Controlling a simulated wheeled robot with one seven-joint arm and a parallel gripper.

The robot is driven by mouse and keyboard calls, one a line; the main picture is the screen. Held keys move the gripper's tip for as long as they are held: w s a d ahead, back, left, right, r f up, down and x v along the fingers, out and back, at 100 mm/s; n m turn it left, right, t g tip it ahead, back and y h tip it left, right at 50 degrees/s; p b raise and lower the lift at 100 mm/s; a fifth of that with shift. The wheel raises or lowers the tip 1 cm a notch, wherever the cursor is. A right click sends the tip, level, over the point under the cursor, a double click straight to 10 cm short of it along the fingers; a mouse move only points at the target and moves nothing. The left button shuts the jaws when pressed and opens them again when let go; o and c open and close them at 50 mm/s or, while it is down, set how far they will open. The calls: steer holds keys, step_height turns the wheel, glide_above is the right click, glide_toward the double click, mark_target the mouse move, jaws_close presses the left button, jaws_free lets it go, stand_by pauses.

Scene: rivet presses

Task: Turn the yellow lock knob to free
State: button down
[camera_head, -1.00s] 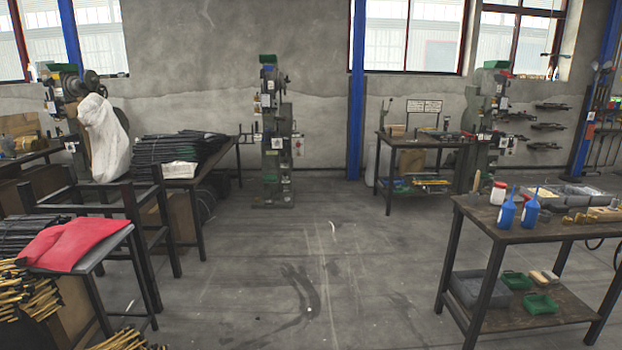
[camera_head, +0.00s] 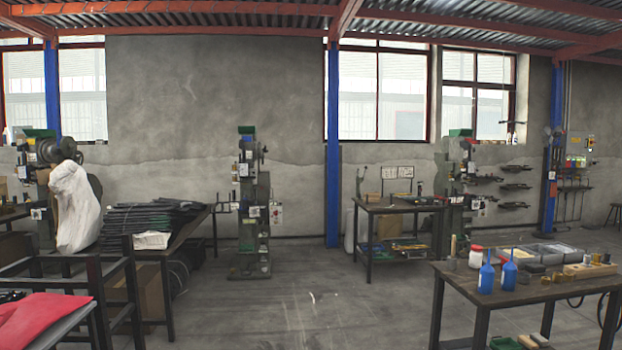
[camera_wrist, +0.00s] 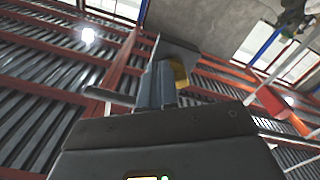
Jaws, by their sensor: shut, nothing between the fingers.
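No yellow lock knob can be made out in either view. A green-grey rivet press (camera_head: 250,205) stands against the back wall, left of the middle. A second press (camera_head: 455,190) stands at the right behind a small table, and a third press (camera_head: 45,155) is at the far left, partly hidden by a white sack. In the wrist view my gripper (camera_wrist: 172,72) is shut and empty, seen past its dark housing against the ceiling. It touches nothing that I can see. My gripper does not show in the head view.
A workbench (camera_head: 455,277) with blue bottles (camera_head: 486,277) and trays stands at the front right. A table with stacked black strips (camera_head: 150,218) and a dark frame stand at left. A blue column (camera_head: 333,150) rises at the wall. The middle floor (camera_head: 300,300) is clear.

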steer(key=shift+d, duration=0.1)
steer(key=s+b, duration=0.1)
steer(key=s, duration=0.5)
steer(key=shift+d+f, duration=0.25)
steer(key=shift+d, duration=0.05)
stand_by(0.3)
steer(key=w+n+p, duration=0.1)
steer(key=w+n, duration=0.5)
steer(key=n, duration=0.6)
steer(key=shift+d+r, duration=0.2)
steer(key=shift+d, duration=0.05)
stand_by(0.5)
